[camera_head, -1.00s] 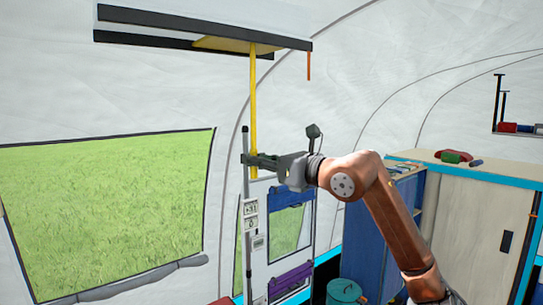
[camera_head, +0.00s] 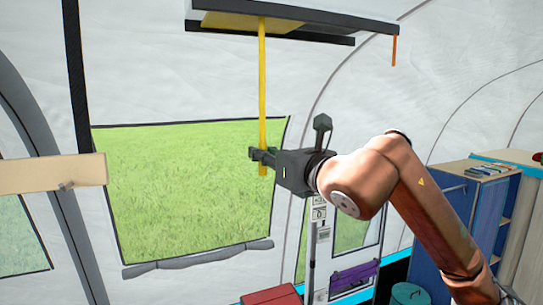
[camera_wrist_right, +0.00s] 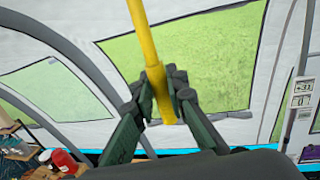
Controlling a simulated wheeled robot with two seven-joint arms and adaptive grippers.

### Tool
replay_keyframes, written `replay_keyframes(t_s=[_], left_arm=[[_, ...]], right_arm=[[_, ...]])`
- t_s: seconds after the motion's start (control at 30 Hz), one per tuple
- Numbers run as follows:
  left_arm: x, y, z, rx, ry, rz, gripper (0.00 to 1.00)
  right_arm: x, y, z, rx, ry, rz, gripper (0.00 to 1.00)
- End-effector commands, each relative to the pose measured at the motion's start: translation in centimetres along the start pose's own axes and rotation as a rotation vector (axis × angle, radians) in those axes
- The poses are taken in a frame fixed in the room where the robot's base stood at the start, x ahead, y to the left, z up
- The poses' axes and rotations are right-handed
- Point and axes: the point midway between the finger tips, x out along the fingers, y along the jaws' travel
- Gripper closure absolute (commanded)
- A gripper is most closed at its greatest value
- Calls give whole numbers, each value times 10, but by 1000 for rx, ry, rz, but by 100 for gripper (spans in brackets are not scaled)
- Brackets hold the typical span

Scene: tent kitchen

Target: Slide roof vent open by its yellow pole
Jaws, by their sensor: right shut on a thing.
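The yellow pole (camera_head: 262,85) hangs down from the roof vent (camera_head: 285,18) at the top of the head view. Its upper end meets a yellow panel under the vent. My right gripper (camera_head: 262,157) is shut on the pole near its lower end, and a short piece of pole shows below the fingers. In the right wrist view the pole (camera_wrist_right: 143,40) runs down between the two fingers of the gripper (camera_wrist_right: 160,95). How far the vent is open cannot be told. My left gripper is not in view.
A window with grass behind it (camera_head: 180,195) fills the wall behind the pole. A wooden shelf (camera_head: 50,173) juts in at the left. A blue cabinet (camera_head: 470,225) stands at the right. The space around the pole is clear.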

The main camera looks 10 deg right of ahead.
Motion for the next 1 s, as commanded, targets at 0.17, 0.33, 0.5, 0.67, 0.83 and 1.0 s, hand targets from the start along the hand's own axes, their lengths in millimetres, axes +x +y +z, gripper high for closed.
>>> replay_keyframes(t_s=[0.17, 0.33, 0.5, 0.67, 0.83, 1.0], left_arm=[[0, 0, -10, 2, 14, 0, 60], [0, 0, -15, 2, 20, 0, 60], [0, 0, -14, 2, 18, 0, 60], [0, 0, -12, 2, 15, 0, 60], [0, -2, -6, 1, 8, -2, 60], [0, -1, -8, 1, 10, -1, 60]], right_arm=[[0, 3, 0, 0, 1, 5, 100], [0, 3, 0, 0, 1, 6, 81], [0, 2, 0, 0, 1, 4, 69], [0, 1, 0, 0, 0, 3, 69], [-3, 1, 0, 0, 0, 3, 69], [-24, 0, 0, -3, -1, 2, 69]])
